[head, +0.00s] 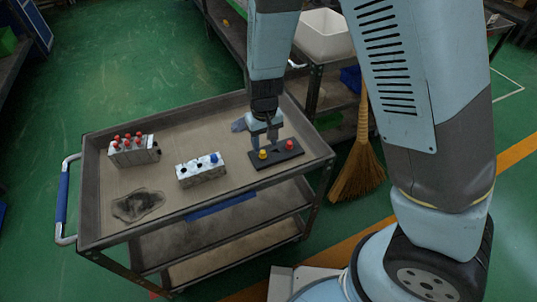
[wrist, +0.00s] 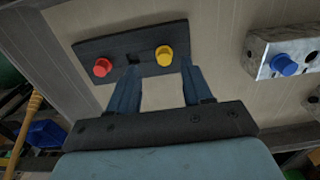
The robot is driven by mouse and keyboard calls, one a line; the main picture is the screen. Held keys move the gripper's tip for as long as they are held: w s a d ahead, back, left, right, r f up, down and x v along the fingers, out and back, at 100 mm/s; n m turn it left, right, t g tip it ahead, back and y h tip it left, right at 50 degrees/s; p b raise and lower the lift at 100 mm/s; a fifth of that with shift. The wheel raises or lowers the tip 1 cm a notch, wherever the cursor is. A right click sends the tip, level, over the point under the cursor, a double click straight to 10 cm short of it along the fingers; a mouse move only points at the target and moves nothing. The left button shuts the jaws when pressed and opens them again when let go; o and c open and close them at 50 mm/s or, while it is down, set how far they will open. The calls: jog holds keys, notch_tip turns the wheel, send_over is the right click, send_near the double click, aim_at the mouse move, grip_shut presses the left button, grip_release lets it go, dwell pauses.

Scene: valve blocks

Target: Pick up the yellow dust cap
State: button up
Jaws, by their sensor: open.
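The yellow dust cap (head: 263,154) stands on the left part of a black plate (head: 285,158) on the cart top. In the wrist view the yellow cap (wrist: 164,55) shows in the gap between my fingertips, nearer the right finger. My gripper (head: 263,143) is open and empty, pointing down just above the cap; its fingers also show in the wrist view (wrist: 160,68). The fingers do not visibly touch the cap. I cannot tell the exact height left between them.
A red cap (head: 290,145) stands on the same plate, with a dark hole (wrist: 133,59) between the caps. A metal block (head: 201,174) with a blue cap (head: 214,158) is left of it. Another block (head: 133,155) carries several red caps.

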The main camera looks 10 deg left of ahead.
aim_at(263, 151)
jog(key=shift+w+a+f, duration=0.1)
jog(key=shift+a+f, duration=0.05)
jog(key=shift+f, duration=0.9)
jog(key=shift+a+f, duration=0.15)
jog(key=shift+f, duration=0.85)
grip_shut()
